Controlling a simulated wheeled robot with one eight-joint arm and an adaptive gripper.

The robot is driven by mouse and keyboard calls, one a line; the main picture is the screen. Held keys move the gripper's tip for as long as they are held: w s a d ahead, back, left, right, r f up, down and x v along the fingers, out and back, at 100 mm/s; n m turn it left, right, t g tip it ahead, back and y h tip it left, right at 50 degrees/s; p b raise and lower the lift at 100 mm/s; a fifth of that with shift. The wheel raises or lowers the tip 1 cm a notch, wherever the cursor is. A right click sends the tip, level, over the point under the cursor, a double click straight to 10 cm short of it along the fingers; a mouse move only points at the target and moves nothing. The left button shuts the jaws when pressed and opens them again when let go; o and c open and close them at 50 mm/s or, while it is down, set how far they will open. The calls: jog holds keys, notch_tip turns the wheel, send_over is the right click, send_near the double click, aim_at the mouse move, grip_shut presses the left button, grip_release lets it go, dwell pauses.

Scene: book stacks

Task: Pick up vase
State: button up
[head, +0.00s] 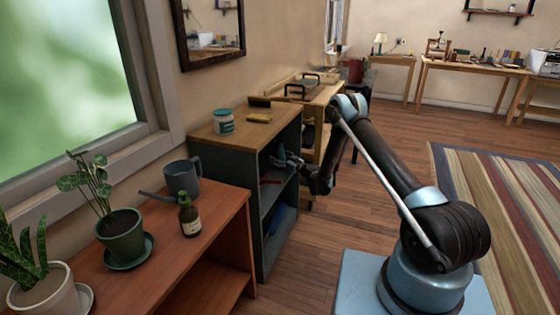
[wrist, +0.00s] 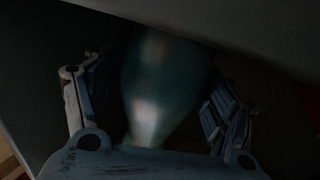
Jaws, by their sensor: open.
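A dark teal, glassy, rounded vase (wrist: 165,85) shows in the wrist view, wide at the top of the picture and narrower toward the palm. My gripper (wrist: 152,90) is open, with one finger on each side of the vase. Dim light hides whether either finger touches it. In the head view my gripper (head: 287,160) reaches into the upper compartment of the dark grey shelf unit (head: 245,210). I cannot make out the vase there.
The shelf unit's wooden top (head: 255,132) lies just above my gripper, bearing a teal-and-white jar (head: 223,122) and a brush (head: 259,117). Wooden floor (head: 345,210) is open near the shelf.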

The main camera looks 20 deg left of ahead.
aim_at(279, 141)
jog(key=c, duration=1.6)
jog(key=shift+r, duration=0.1)
jog(key=shift+r, duration=4.85)
